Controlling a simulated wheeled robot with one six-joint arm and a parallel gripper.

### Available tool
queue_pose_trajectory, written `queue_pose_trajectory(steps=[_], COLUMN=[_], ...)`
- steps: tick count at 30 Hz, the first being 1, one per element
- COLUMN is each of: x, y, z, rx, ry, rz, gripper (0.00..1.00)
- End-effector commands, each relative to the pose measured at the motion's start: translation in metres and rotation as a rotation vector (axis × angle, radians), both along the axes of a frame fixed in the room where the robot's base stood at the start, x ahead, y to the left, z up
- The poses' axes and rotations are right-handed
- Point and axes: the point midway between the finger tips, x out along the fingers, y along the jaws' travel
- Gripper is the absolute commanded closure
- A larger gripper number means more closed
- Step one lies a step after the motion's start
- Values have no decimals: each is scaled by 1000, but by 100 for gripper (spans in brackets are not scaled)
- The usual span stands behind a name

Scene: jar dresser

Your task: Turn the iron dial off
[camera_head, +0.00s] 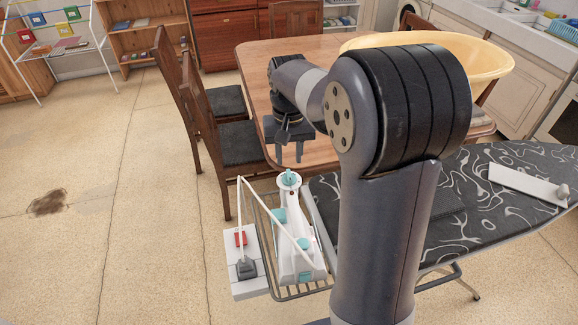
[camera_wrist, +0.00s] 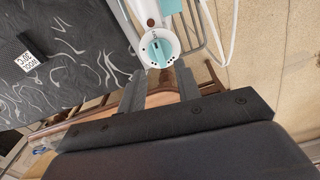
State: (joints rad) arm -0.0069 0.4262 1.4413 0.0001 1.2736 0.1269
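The iron (camera_head: 297,238) is white with teal parts and stands in a wire rack at the end of the ironing board. Its dial (camera_head: 289,179) is at the top of the iron. In the wrist view the dial (camera_wrist: 157,48) is a white disc with dark marks and a teal knob across it. My gripper (camera_head: 289,158) is open and empty, just above the dial. In the wrist view my gripper's fingers (camera_wrist: 160,72) are spread, with the dial just beyond their tips and apart from them. The dial's marks are too small to read.
The ironing board (camera_head: 490,190) has a dark patterned cover and lies to the right. A white box with a red switch (camera_head: 240,239) is left of the iron, with a white cord. A wooden table (camera_head: 330,50) and chairs (camera_head: 235,140) stand behind.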

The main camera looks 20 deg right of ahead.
Motion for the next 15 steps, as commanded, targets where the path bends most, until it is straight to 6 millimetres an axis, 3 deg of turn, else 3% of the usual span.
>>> queue_pose_trajectory(steps=[6,15], x=[1,0], y=[0,0], z=[40,56], rx=[0,0], ry=[-3,0], rz=[0,0], gripper=[68,68])
